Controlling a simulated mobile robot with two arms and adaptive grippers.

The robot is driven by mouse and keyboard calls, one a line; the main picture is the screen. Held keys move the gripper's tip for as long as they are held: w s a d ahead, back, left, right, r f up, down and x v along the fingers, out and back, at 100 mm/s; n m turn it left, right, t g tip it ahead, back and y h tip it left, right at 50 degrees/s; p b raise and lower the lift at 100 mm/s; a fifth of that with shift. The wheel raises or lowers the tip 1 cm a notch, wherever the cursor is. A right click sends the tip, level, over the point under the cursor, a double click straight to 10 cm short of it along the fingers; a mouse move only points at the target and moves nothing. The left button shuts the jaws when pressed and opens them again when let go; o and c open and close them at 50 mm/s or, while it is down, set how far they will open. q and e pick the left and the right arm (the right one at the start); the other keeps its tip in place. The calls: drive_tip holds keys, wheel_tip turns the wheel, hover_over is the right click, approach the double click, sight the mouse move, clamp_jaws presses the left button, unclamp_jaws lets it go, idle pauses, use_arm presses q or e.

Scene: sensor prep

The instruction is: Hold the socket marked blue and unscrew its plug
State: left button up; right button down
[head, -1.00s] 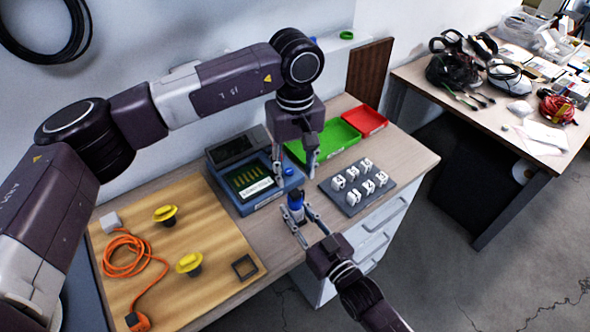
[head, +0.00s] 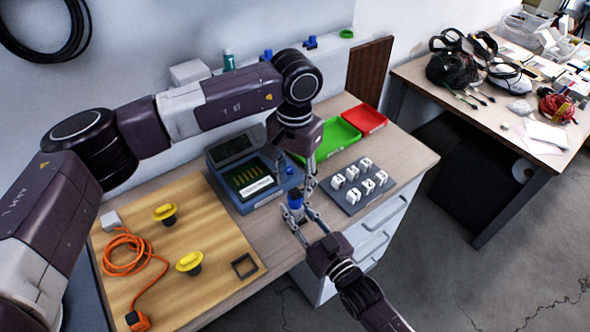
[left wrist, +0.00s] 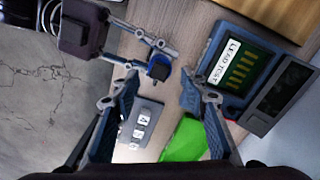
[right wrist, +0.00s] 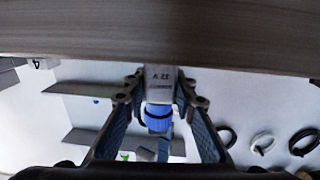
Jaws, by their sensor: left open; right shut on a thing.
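My right gripper (head: 302,222) is shut on a small socket, whose pale labelled body (right wrist: 158,84) shows between the fingers in the right wrist view. A blue plug (right wrist: 158,118) sits on the end of that socket. The plug is also in the head view (head: 295,198) and, from above with a dark top, in the left wrist view (left wrist: 158,70). The pair is held upright over the table's front part. My left gripper (head: 295,183) points down, open, just above the plug with its fingers on either side. Whether a fingertip touches it I cannot tell.
A blue tester (head: 250,178) stands behind on the left. A grey rack (head: 350,206) of white pieces is close on the right. Green (head: 338,136) and red (head: 364,119) trays are behind. A wooden board (head: 215,262) with yellow knobs and an orange cable lies left.

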sight(295, 191)
use_arm(q)
drive_tip(key=shift+f, duration=2.25)
